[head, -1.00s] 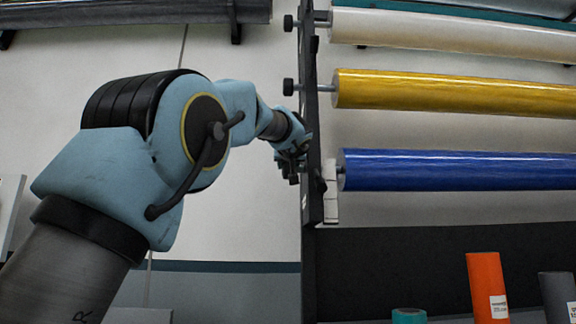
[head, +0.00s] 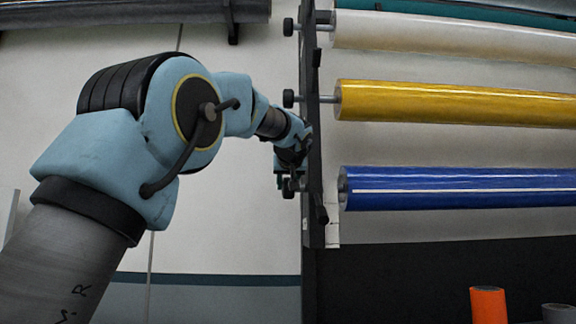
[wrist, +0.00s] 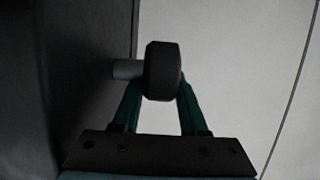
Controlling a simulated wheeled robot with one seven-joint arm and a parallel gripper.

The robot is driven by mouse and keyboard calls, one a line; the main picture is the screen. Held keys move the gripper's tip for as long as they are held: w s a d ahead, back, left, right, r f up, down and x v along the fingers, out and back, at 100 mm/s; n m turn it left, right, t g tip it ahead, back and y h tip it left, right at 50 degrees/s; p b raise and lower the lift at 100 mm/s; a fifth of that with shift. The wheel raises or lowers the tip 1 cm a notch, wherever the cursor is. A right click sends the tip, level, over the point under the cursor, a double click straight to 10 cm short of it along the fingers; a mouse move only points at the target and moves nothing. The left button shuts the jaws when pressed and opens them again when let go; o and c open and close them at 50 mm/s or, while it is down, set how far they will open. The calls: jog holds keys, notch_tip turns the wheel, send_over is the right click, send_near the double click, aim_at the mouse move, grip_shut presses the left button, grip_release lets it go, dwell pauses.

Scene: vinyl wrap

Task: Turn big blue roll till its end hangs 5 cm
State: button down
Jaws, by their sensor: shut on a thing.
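The big blue roll (head: 460,199) lies level on the lowest bar shown in the head view. A thin pale line runs lengthwise along its front face; I cannot tell whether it is the film's end edge. No flap shows below the roll. My gripper (head: 290,186) is at the left side of the dark upright, level with the blue roll. In the wrist view, its green fingers (wrist: 163,92) are shut on a black knob (wrist: 162,70) on a grey shaft (wrist: 126,69). The fingertips are partly hidden behind the knob.
A yellow roll (head: 450,102) and a white roll (head: 450,37) hang above on the same dark upright (head: 312,120), with their own knobs at its left. An orange roll (head: 487,306) and a grey roll (head: 558,313) stand below.

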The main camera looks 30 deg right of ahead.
jog(key=g+p, duration=0.1)
jog(key=p, duration=0.3)
jog(key=g+y+p, duration=0.1)
jog(key=p, duration=0.3)
jog(key=shift+w+r+g, duration=0.2)
jog(key=shift+r+g, duration=0.1)
jog(key=shift+r, duration=0.1)
jog(key=g+p, duration=0.1)
jog(key=p, duration=0.1)
jog(key=shift+d+f+y+p, duration=0.1)
jog(key=shift+f+y+p, duration=0.1)
jog(key=shift+y+p, duration=0.15)
jog(key=shift+f+p, duration=0.25)
jog(key=shift+p, duration=0.35)
jog(key=shift+c, duration=2.2)
grip_release()
jog(key=shift+f, duration=0.1)
jog(key=b+v, duration=0.3)
jog(key=v, duration=0.7)
jog(key=shift+r, duration=0.5)
jog(key=shift+s, duration=0.1)
